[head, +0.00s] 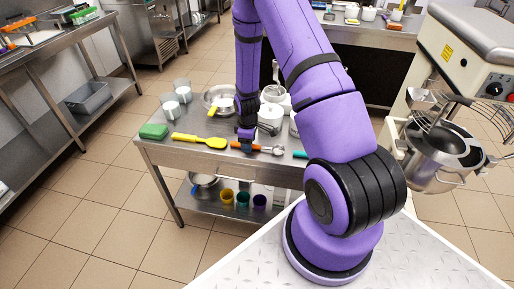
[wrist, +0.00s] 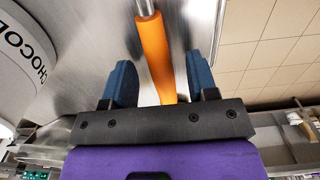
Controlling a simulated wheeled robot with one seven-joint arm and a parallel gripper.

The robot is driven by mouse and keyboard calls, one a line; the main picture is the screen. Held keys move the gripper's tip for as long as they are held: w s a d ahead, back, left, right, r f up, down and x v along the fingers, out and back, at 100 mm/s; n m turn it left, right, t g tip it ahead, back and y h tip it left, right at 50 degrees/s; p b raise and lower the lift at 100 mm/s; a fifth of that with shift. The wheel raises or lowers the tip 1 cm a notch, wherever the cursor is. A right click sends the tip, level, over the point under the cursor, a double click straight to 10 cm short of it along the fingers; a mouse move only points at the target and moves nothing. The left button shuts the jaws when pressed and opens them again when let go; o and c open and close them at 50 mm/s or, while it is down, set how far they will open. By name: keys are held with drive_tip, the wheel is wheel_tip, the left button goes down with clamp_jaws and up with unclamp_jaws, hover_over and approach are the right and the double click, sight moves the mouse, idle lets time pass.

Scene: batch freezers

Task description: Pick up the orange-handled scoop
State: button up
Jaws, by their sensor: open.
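The orange-handled scoop (head: 264,149) lies on the steel table near its front edge, with its metal end to the right in the head view. In the wrist view its orange handle (wrist: 155,50) runs between my two blue fingers, with a gap on each side. My gripper (head: 246,146) points down over the handle in the head view. It is open in the wrist view (wrist: 162,75) and holds nothing. The scoop's bowl is outside the wrist view, and my gripper covers part of the handle in the head view.
A white tub (head: 271,115) stands behind the scoop. A container marked "CHOCOL" (wrist: 25,50) is close on the left in the wrist view.

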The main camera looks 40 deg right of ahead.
drive_tip(key=shift+f, duration=0.4)
clamp_jaws()
drive_tip(key=shift+r, duration=0.15)
